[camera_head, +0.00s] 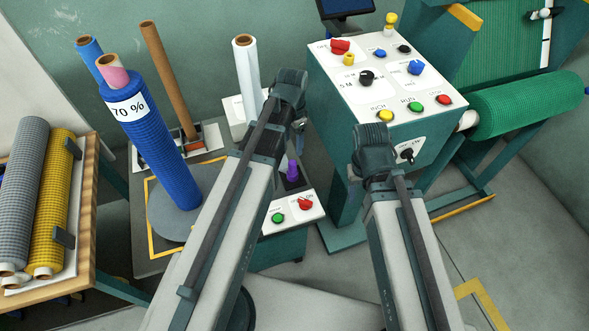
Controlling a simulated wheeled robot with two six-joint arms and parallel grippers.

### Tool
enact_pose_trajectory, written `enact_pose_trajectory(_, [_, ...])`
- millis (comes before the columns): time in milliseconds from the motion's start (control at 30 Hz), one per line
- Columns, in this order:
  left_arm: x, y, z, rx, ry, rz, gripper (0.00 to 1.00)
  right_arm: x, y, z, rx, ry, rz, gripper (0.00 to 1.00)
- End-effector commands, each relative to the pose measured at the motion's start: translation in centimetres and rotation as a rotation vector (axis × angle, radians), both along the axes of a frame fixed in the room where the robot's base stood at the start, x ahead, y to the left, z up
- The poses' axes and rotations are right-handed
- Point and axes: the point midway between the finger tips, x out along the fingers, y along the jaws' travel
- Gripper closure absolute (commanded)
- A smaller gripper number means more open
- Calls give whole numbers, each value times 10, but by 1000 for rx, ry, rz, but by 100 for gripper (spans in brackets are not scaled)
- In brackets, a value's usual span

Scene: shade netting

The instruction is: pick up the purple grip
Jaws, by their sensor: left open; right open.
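The purple grip (292,170) is a small upright piece in a dark slot of a low white-topped unit, just right of my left forearm. Part of its surroundings is hidden by that arm. My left gripper (297,122) is open, seen from behind above and beyond the grip in the picture, apart from it. My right gripper (372,148) is open over the front of the control box, to the right of the grip. The fingertips of both grippers are largely hidden by their own wrists.
A control box (340,85) with coloured buttons stands right of the grip. A blue net roll (160,140) stands on a round plate at left. A white roll (247,75) stands behind my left arm. Green (525,103) and yellow (52,195) rolls lie at the sides.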

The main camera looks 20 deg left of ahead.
Motion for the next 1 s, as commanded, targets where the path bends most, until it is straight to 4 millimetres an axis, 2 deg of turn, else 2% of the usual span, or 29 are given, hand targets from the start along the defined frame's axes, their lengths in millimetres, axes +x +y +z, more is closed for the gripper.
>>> enact_pose_trajectory(600, [1,0,-80,0,0,1,29,0,0,-80,0,0,1,50])
enact_pose_trajectory(1000, [2,1,-89,0,0,2,29,0,0,-89,0,0,1,50])
